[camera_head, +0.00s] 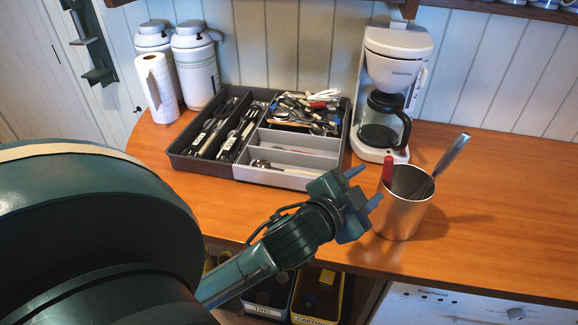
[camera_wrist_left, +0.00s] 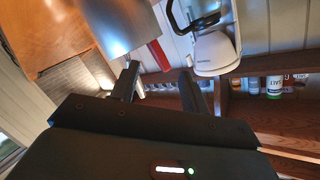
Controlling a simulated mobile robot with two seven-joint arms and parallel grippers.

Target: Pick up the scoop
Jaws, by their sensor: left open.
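A metal cup (camera_head: 402,212) stands on the counter at the right. It holds a utensil with a red handle (camera_head: 388,172) and one with a long silver handle (camera_head: 452,155). Their lower ends are hidden inside the cup, so I cannot tell which one is the scoop. My left gripper (camera_head: 364,187) is open and empty, just left of the cup, with its fingers pointing toward it. In the left wrist view the cup (camera_wrist_left: 118,25) and the red handle (camera_wrist_left: 158,54) show beyond the open fingers (camera_wrist_left: 160,72). My right gripper is not in view.
A grey utensil tray (camera_head: 240,171) with cutlery and small tools lies behind my left gripper. A white coffee maker (camera_head: 392,65) with a glass pot stands behind the cup. Paper towels (camera_head: 159,88) and two flasks (camera_head: 196,65) stand at the back left. The counter right of the cup is clear.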

